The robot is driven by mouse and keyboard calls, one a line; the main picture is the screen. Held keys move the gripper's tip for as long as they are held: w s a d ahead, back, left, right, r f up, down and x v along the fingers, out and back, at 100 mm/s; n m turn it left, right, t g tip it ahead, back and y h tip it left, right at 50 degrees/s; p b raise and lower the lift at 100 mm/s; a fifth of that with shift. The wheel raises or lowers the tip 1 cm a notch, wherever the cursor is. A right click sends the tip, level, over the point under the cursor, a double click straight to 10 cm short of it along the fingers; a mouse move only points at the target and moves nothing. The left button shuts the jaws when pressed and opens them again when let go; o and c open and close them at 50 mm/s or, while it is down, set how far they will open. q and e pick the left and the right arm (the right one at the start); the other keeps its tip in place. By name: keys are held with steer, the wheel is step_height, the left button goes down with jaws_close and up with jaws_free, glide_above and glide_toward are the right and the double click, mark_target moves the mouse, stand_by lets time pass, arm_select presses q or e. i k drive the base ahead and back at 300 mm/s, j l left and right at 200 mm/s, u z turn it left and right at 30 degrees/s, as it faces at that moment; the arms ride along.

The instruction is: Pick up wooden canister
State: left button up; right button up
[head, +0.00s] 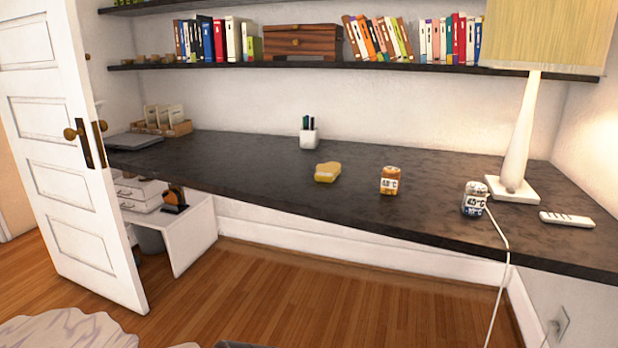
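A small orange-brown, wood-coloured canister-like object (390,181) stands upright on the dark desk, right of the middle, with a pale label or display reading a temperature on its front. It is the closest match to a wooden canister. A similar silver-grey one (475,198) stands to its right, near the front edge, with a white cord running down beside it. Neither of my grippers is in the head view.
The dark desk (240,160) has clear room around the canister. A yellow block (327,172), a white pen cup (309,139), a lamp (517,150) and a white remote (567,219) are on it. A shelf hangs above; an open white door (65,190) stands left.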

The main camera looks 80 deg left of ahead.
mark_target(391, 175)
steer(key=u, duration=1.8)
steer(key=i+j+u, duration=0.1)
steer(key=i+j, duration=0.05)
